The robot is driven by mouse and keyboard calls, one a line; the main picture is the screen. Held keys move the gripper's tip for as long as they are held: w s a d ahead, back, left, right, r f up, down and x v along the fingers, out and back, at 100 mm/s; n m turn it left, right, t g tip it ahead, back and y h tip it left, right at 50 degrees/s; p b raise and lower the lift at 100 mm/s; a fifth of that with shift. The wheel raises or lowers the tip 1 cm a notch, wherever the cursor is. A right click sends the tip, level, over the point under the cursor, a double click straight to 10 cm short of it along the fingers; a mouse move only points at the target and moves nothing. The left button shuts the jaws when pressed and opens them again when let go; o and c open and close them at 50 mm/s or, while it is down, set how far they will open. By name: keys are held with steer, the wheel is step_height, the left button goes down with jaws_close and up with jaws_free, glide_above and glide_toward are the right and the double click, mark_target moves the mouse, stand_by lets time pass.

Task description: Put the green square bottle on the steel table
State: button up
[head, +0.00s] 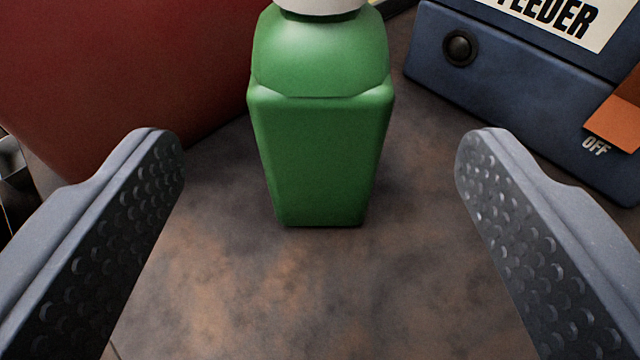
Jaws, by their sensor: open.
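The green square bottle (320,150) stands upright on a mottled brown-grey surface (300,290) in the upper middle of the head view. Its white cap (320,5) is cut off by the top edge. My gripper (320,165) is open, with one textured finger on each side of the picture. The bottle is centred between the fingers, with a clear gap on both sides, and neither finger touches it. I cannot tell from this view whether the surface under the bottle is the steel table.
A large dark red rounded body (110,65) stands close behind the bottle on the left. A blue box (500,90) with a "FEEDER" label, a black knob, an orange part and "OFF" lettering stands on the right. The surface in front of the bottle is clear.

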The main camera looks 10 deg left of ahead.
steer(key=shift+v, duration=1.2)
steer(key=w+r+t+h, duration=0.1)
steer(key=w+r+h, duration=0.1)
steer(key=w+r, duration=0.45)
steer(key=w+r+h, duration=0.3)
steer(key=r, duration=0.6)
steer(key=w+a+r+m+h, duration=0.1)
steer(key=a+r, duration=0.2)
steer(key=r, duration=0.4)
steer(key=w+a+r+t+h, duration=0.1)
steer(key=a+r+h, duration=0.1)
steer(key=a+r, duration=0.35)
steer(key=w+a+r+m+h, duration=0.1)
steer(key=r, duration=0.7)
steer(key=s+a+r+m, duration=0.2)
steer(key=s+a+r, duration=0.3)
steer(key=a+r, duration=0.55)
steer(key=s+a+r+y, duration=0.1)
steer(key=s+a+y, duration=0.2)
steer(key=a, duration=0.6)
steer(key=s+a+r+n+y, duration=0.1)
steer(key=s+a+r+y, duration=0.1)
steer(key=s+a, duration=0.6)
steer(key=a, duration=0.2)
steer(key=shift+a+g+y, duration=0.3)
steer(key=shift+g+y, duration=0.1)
